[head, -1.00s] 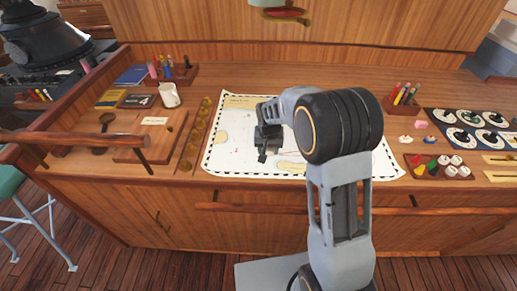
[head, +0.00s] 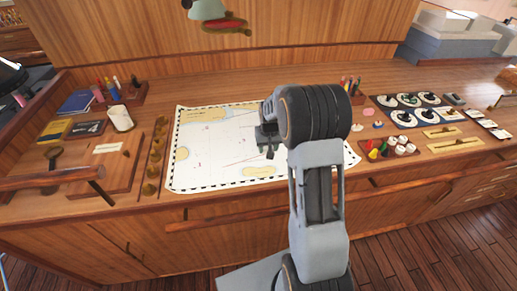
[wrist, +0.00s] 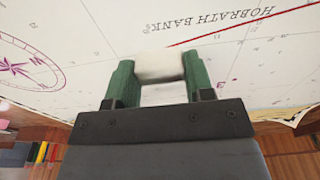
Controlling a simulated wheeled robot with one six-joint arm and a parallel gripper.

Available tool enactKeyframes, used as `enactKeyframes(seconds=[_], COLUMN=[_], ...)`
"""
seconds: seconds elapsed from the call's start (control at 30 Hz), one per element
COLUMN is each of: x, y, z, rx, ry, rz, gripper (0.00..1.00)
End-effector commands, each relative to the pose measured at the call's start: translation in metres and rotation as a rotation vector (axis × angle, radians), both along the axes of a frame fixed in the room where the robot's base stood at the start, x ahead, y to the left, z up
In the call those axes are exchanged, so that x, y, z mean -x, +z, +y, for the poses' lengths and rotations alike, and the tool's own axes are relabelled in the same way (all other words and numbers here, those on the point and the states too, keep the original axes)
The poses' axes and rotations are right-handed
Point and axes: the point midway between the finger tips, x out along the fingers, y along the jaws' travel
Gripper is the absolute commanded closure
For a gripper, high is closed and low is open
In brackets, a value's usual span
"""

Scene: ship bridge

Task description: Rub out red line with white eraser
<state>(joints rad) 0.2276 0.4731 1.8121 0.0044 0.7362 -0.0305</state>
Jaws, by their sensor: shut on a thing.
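My gripper (head: 270,152) is over the right half of the sea chart (head: 215,170) on the desk. In the wrist view the green fingers of my gripper (wrist: 158,82) are shut on a white eraser (wrist: 160,65). A red line (wrist: 235,32) runs on the chart from the eraser up to the right, past the lettering "HOBRATH BANK". The line seems to meet the eraser's upper edge. I cannot tell whether the eraser touches the paper. In the head view my arm hides part of the chart, and the eraser is not clear there.
A white mug (head: 120,118) and a wooden board (head: 107,162) are left of the chart. A wooden rail runs along the desk front.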

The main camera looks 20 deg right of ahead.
Motion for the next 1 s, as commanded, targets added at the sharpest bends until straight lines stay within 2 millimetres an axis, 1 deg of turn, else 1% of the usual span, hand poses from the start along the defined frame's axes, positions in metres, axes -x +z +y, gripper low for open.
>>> enactKeyframes(seconds=[0.03,0.27,1.0], x=[0.0,0.0,0.002], y=[0.0,0.0,0.0], z=[0.001,0.031,0.147], rx=[-0.001,0.0,0.0], ry=[0.002,0.005,0.004], rz=[0.0,-0.001,-0.002], gripper=[0.71,0.71,0.71])
